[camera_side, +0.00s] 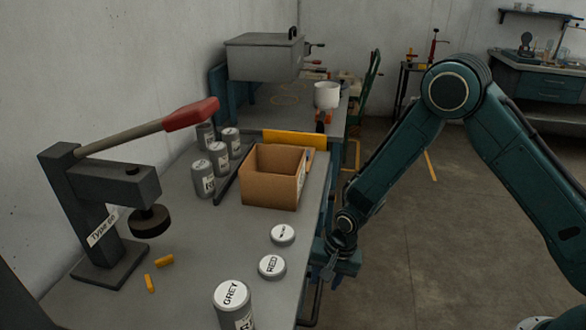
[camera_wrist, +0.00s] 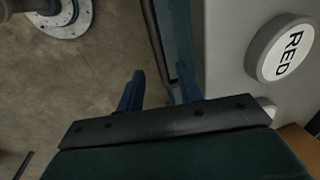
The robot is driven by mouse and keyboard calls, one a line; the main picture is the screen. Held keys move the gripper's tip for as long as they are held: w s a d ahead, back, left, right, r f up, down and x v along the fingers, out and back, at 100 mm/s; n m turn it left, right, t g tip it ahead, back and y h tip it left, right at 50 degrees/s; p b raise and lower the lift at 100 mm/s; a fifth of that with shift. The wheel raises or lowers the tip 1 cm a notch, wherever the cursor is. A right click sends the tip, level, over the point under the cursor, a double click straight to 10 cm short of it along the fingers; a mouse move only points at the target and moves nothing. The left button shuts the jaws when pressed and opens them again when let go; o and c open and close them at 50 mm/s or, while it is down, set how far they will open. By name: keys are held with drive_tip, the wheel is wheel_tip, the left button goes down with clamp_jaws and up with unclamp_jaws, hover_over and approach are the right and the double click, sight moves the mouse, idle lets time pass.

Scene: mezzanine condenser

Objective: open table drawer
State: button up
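The grey worktable (camera_side: 200,255) runs along the wall in the side view. The teal drawer front below its right edge is mostly hidden there by my arm; a teal strip of it (camera_wrist: 180,35) shows in the wrist view. A dark bar handle (camera_wrist: 152,28) stands along that strip. My gripper (camera_wrist: 160,90) is open and appears empty, its two blue fingers apart, with the bar's near end seen between them. I cannot tell whether they touch it. In the side view my gripper (camera_side: 335,262) is beside the table's right edge, below the top.
A lid marked RED (camera_side: 272,267), another lid (camera_side: 282,235) and a GREY can (camera_side: 233,303) sit near that edge. A cardboard box (camera_side: 268,188), several cans and a red-handled press (camera_side: 85,215) stand further in.

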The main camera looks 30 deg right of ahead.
sight(319, 292)
drive_tip(key=shift+w+a+f, duration=0.15)
drive_tip(key=shift+f, duration=0.95)
drive_tip(key=shift+w+a+f, duration=0.15)
drive_tip(key=shift+f, duration=0.9)
clamp_jaws()
